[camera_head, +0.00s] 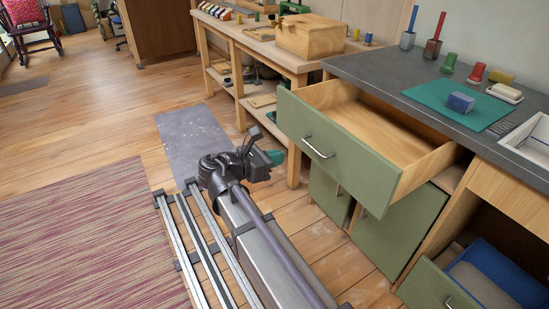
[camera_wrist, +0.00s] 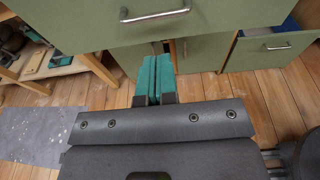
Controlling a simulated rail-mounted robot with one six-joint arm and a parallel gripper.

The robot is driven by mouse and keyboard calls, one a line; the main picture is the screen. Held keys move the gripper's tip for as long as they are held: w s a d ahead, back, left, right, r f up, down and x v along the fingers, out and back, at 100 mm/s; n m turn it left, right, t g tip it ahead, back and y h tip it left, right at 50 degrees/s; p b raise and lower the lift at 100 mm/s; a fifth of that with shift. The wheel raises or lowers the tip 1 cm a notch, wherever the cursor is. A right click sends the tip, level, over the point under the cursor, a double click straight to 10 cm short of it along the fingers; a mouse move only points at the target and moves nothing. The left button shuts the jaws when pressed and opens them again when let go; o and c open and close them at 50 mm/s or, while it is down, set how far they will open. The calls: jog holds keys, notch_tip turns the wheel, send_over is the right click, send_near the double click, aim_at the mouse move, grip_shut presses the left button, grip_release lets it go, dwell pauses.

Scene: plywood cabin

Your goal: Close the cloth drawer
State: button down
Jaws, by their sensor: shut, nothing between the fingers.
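A drawer (camera_head: 352,147) with a green front and a metal bar handle is pulled far out under the grey counter; its visible inside is bare wood. Its handle also shows at the top of the wrist view (camera_wrist: 155,14). A lower drawer (camera_head: 437,288) at the bottom right is also open, with a blue inside and folded grey and beige cloth-like pieces; it shows at the upper right of the wrist view (camera_wrist: 276,46). My gripper (camera_head: 275,157) is shut and empty, its teal fingers (camera_wrist: 155,75) below and in front of the upper drawer's front, apart from both handles.
Closed green cabinet doors (camera_head: 398,232) stand under the upper drawer. A workbench (camera_head: 262,48) with a wooden box (camera_head: 310,36) stands left of the counter (camera_head: 390,72). A grey mat (camera_head: 190,135) and striped rug (camera_head: 85,230) lie on the open floor.

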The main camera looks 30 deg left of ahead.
aim_at(313, 149)
jog(key=b+x, duration=0.1)
jog(key=x, duration=0.9)
jog(key=shift+w+d+f+b, duration=0.15)
jog(key=shift+w+b, duration=0.1)
jog(key=shift+b, duration=0.15)
jog(key=shift+w, duration=0.15)
